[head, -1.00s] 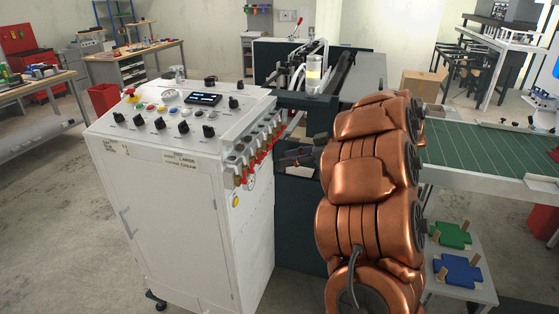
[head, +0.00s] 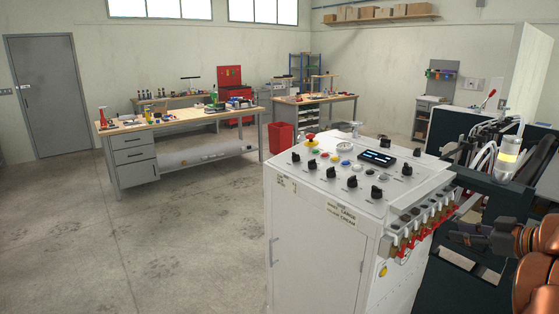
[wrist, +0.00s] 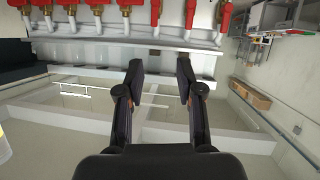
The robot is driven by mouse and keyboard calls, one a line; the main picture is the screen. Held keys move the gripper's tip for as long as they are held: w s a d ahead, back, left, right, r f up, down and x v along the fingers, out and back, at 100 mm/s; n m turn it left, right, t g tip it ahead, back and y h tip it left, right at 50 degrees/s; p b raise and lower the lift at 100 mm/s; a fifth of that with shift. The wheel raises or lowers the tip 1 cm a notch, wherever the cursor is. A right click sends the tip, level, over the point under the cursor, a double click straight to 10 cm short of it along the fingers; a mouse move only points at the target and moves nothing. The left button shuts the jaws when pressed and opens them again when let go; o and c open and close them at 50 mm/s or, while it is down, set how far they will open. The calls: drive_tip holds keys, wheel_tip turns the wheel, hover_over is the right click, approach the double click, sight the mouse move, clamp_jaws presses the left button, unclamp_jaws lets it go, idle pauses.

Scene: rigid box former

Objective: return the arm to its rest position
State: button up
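My gripper (wrist: 158,85) is open and empty in the wrist view, its two dark fingers apart with nothing between them. In the head view my gripper (head: 460,231) is small and dark at the right, close to the row of red-handled valves (head: 424,224) on the side of the white control cabinet (head: 320,235). In the wrist view the valves (wrist: 125,12) run along the top, beyond the fingertips. I cannot tell from the head view whether the fingers touch anything. My copper-coloured arm is mostly cut off at the right edge.
The dark machine (head: 480,200) with a clear cylinder (head: 509,158) stands right of the cabinet. A red bin (head: 281,137) and workbenches (head: 185,119) are farther back. The floor (head: 150,220) at the left is clear.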

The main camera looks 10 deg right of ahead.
drive_tip(key=w+d+r+m+t+h, duration=0.25)
drive_tip(key=w+r+m+h, duration=0.3)
drive_tip(key=r+h, duration=0.6)
drive_tip(key=s+a+f+m+g+y+b, duration=0.15)
drive_tip(key=s+a+f+m+g, duration=0.25)
drive_tip(key=s+a+f+g, duration=1.1)
drive_tip(key=s+a+f+n+g+y, duration=0.1)
drive_tip(key=s+a+f, duration=0.3)
drive_tip(key=s+a, duration=0.6)
drive_tip(key=s+a+f+n+g+y, duration=0.1)
drive_tip(key=s+a+f+n+y, duration=0.1)
drive_tip(key=s+a, duration=0.9)
wheel_tip(320, 180, down, 2)
drive_tip(key=shift+s+f+y, duration=0.2)
drive_tip(key=shift+s+y, duration=0.55)
drive_tip(key=shift+y, duration=0.05)
drive_tip(key=shift+d+n, duration=0.1)
drive_tip(key=shift+n, duration=0.15)
